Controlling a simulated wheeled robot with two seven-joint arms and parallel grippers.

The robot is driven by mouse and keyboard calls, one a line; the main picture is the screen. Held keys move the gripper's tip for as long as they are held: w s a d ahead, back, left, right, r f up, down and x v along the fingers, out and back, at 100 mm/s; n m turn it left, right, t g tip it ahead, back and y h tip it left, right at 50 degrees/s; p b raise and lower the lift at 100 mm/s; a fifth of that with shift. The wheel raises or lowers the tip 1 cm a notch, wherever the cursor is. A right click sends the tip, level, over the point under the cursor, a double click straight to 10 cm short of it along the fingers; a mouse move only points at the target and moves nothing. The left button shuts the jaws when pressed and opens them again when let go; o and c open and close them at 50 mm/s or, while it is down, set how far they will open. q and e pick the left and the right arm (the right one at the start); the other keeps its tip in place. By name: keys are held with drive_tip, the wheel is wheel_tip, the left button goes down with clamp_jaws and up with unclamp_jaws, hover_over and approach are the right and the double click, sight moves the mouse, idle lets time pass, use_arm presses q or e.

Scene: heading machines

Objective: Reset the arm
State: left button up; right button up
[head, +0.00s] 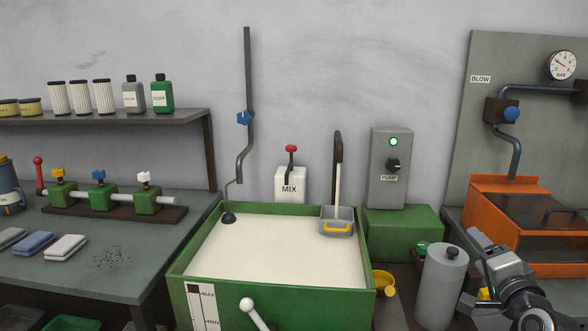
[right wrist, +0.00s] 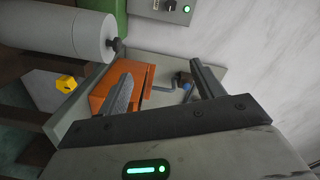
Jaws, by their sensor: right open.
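My right gripper (head: 485,252) is at the lower right of the head view, beside the grey cylinder (head: 441,285) and in front of the orange box (head: 515,215). In the right wrist view the two fingers of the gripper (right wrist: 163,88) stand wide apart with nothing between them. The orange box (right wrist: 122,85) shows beyond the fingers there, and the grey cylinder (right wrist: 75,38) is at the upper left. My left gripper is in neither view.
A green tank (head: 275,292) of pale liquid fills the middle, with a scoop (head: 337,222) at its back right. A grey pump box (head: 390,168) stands behind. A gauge panel (head: 470,100) rises at right.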

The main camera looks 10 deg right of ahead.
drive_tip(key=s+a+f+n+g+y, duration=0.35)
drive_tip(key=a+f+n, duration=0.65)
drive_tip(key=a+f, duration=0.6)
drive_tip(key=s+a+f+n+g+y, duration=0.3)
drive_tip(key=s+a+f+n+y, duration=0.1)
drive_tip(key=s+a+f+n, duration=0.5)
drive_tip(key=s+a+f, duration=0.2)
drive_tip(key=s+a, duration=0.2)
drive_tip(key=a, duration=0.2)
drive_tip(key=shift+s+a+f, duration=0.2)
drive_tip(key=shift+s, duration=0.15)
